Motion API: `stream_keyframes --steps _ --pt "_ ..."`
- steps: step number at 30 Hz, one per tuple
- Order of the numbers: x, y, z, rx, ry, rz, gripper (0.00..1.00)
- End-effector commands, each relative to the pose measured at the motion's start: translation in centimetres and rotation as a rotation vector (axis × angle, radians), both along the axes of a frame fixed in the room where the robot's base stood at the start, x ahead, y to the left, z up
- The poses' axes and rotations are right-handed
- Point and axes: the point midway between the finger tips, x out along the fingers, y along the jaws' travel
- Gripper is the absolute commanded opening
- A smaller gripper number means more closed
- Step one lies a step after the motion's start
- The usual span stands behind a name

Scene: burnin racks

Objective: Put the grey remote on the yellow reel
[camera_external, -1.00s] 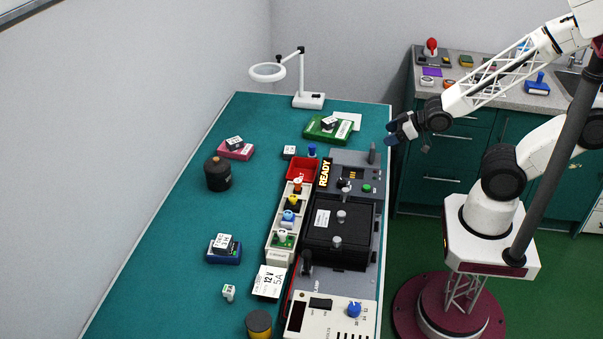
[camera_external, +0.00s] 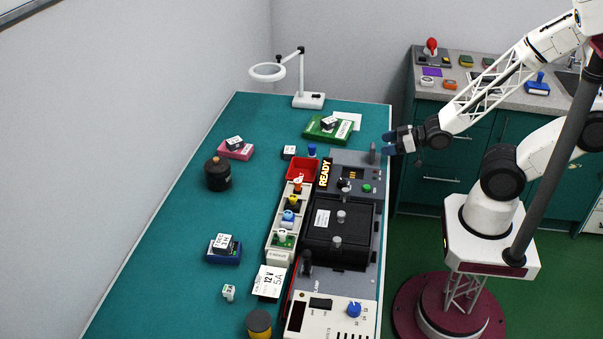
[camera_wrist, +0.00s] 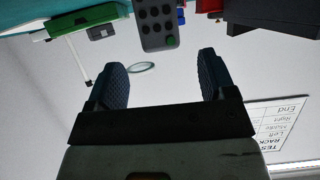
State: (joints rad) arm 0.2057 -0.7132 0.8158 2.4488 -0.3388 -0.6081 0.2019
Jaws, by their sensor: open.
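The grey remote (camera_external: 373,153) stands on end at the right edge of the bench, beside the READY panel. In the wrist view the remote (camera_wrist: 157,25) shows its black buttons and one green button, beyond the fingertips and roughly between them. My gripper (camera_external: 388,144) is just right of the remote in the external view, apart from it as far as I can see. It also shows in the wrist view (camera_wrist: 162,70), its blue fingers spread with nothing between them. The yellow reel (camera_external: 260,333) stands at the bench's near end with a dark top, partly cut by the frame.
The READY panel (camera_external: 366,170), black box (camera_external: 319,247) and a front unit with a blue knob (camera_external: 354,310) fill the bench's right side. Bare bench (camera_external: 180,270) lies at left.

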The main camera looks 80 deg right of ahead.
Motion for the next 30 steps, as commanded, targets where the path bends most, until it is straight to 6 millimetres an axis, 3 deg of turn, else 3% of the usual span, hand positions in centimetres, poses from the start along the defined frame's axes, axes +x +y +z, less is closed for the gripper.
stream_keyframes --steps 9,23,30 --pt "1.8 0.0 -0.8 0.000 0.001 0.000 0.77" --pt "2.4 0.0 -0.9 0.000 0.000 0.000 0.77" --pt "4.5 0.1 -1.6 0.000 0.002 0.001 0.77"
